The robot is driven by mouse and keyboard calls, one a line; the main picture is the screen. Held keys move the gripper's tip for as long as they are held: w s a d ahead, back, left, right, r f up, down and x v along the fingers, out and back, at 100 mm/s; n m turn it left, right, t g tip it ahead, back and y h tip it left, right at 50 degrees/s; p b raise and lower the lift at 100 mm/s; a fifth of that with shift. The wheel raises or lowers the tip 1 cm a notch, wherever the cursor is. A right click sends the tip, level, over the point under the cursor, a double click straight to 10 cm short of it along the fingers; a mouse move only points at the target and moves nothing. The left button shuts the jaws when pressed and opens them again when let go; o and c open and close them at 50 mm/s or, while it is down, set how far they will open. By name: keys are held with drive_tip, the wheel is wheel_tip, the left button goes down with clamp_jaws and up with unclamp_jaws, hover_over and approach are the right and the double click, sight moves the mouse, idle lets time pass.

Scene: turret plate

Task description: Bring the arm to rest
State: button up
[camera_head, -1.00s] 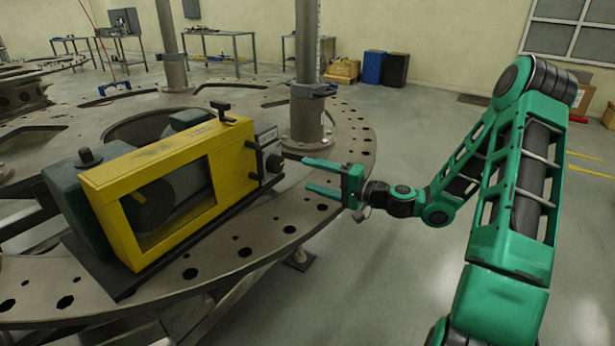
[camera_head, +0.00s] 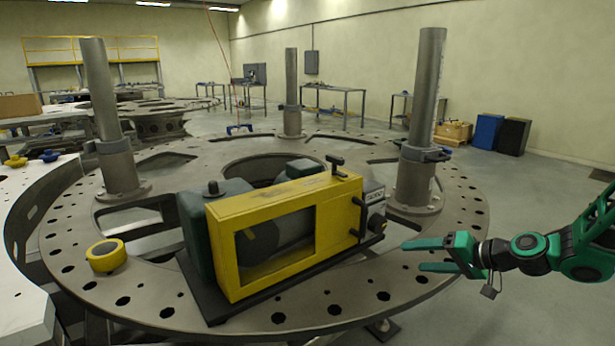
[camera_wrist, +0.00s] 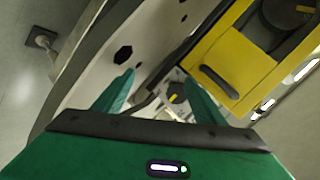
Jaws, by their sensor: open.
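My green gripper (camera_head: 412,256) is at the right in the head view. Its two fingers are apart, point left and hold nothing. The fingertips are a short way right of the yellow-framed machine (camera_head: 225,262), near its dark knob (camera_head: 377,224). A gap shows between the fingertips and the machine. In the wrist view the open fingers (camera_wrist: 165,92) point toward the turret plate and the machine's yellow cover (camera_wrist: 240,70). My arm reaches in from the right edge.
The machine sits on a round turret plate (camera_head: 340,310) with holes. Upright posts (camera_head: 418,120) stand on it. A yellow-topped round part (camera_head: 105,255) lies at the left of the plate. Blue and black bins (camera_head: 487,131) stand at the back right. Floor right of the plate is clear.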

drive_tip(key=s+d+r+m+g+h, duration=0.1)
drive_tip(key=s+d+g+h, duration=0.1)
drive_tip(key=s, duration=1)
drive_tip(key=s+d+r+m+g+h, duration=0.1)
drive_tip(key=s+d+r+g+h, duration=0.1)
drive_tip(key=s, duration=1.1)
drive_tip(key=s+d+r+m+g+h, duration=0.1)
drive_tip(key=s+d+g+h, duration=0.3)
drive_tip(key=s, duration=0.8)
drive_tip(key=d+g, duration=0.1)
drive_tip(key=d, duration=0.1)
drive_tip(key=shift+s+d+r, duration=0.2)
drive_tip(key=shift+d, duration=0.2)
drive_tip(key=shift+w+a+f, duration=0.1)
drive_tip(key=shift+w+f, duration=0.15)
drive_tip(key=shift+w, duration=0.45)
